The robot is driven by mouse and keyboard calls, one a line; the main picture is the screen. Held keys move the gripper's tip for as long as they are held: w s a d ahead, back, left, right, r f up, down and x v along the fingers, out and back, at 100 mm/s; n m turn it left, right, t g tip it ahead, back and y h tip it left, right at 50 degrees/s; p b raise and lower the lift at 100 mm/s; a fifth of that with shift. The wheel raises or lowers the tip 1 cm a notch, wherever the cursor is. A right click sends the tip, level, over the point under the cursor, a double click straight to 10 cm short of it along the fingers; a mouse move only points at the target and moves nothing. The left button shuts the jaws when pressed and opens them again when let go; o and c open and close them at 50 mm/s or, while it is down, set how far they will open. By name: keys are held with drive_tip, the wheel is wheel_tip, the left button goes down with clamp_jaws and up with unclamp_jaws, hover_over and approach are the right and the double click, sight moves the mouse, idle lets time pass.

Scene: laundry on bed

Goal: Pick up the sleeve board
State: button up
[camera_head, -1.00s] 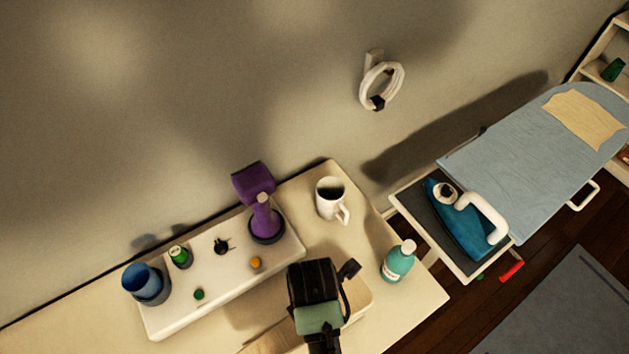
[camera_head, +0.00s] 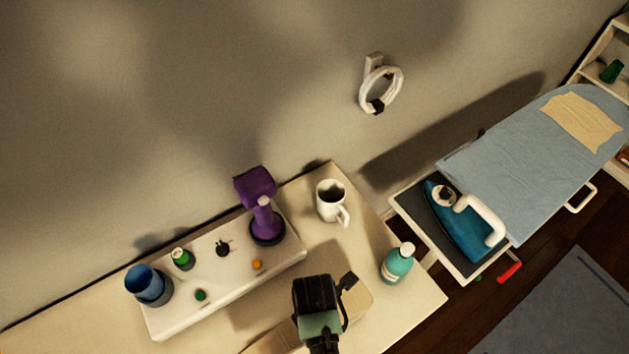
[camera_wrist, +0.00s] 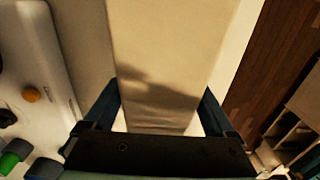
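The sleeve board is a long, narrow beige board (camera_head: 358,298) on the table, partly hidden under my gripper in the head view. In the wrist view the sleeve board (camera_wrist: 160,45) runs from the top edge down between my fingers. My gripper (camera_wrist: 160,100) is open, with one dark finger on each side of the board. I cannot tell whether the fingers touch it.
A white raised shelf (camera_head: 225,290) stands left of the board, holding a purple item (camera_head: 262,205), a blue cup (camera_head: 145,284) and small things. A white mug (camera_head: 330,203) and a teal bottle (camera_head: 397,264) stand nearby. An ironing board (camera_head: 520,180) with a blue iron (camera_head: 460,222) is at right.

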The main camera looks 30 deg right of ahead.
drive_tip(key=c, duration=0.8)
drive_tip(key=shift+r, duration=0.1)
